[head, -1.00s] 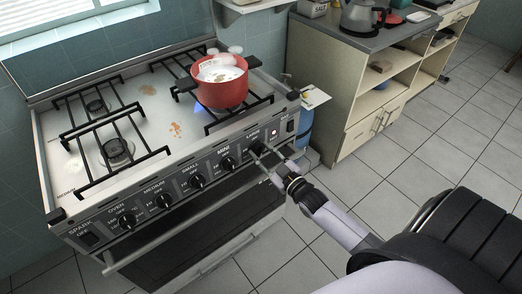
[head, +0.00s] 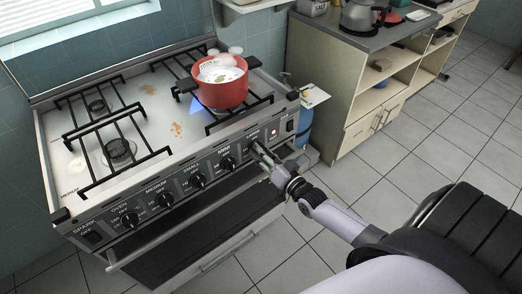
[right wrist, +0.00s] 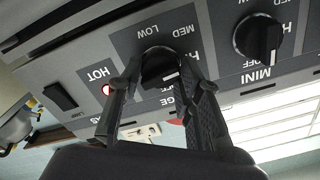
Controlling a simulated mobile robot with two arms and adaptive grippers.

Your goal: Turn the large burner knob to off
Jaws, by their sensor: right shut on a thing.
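The large burner knob (right wrist: 158,66) is black and sits on the stove's front panel, between the fingers of my right gripper (right wrist: 160,82) in the right wrist view. In the head view my right gripper (head: 258,150) is at the right end of the panel and hides most of that knob. The fingers are shut on the knob from both sides. My left gripper is not in view.
The mini knob (right wrist: 258,38) is the neighbouring knob, with several more along the panel. A lit red HOT light (right wrist: 107,90) and a black switch (right wrist: 60,96) are on the other side. The oven handle (head: 190,220) runs below. A cabinet (head: 365,80) stands to the right.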

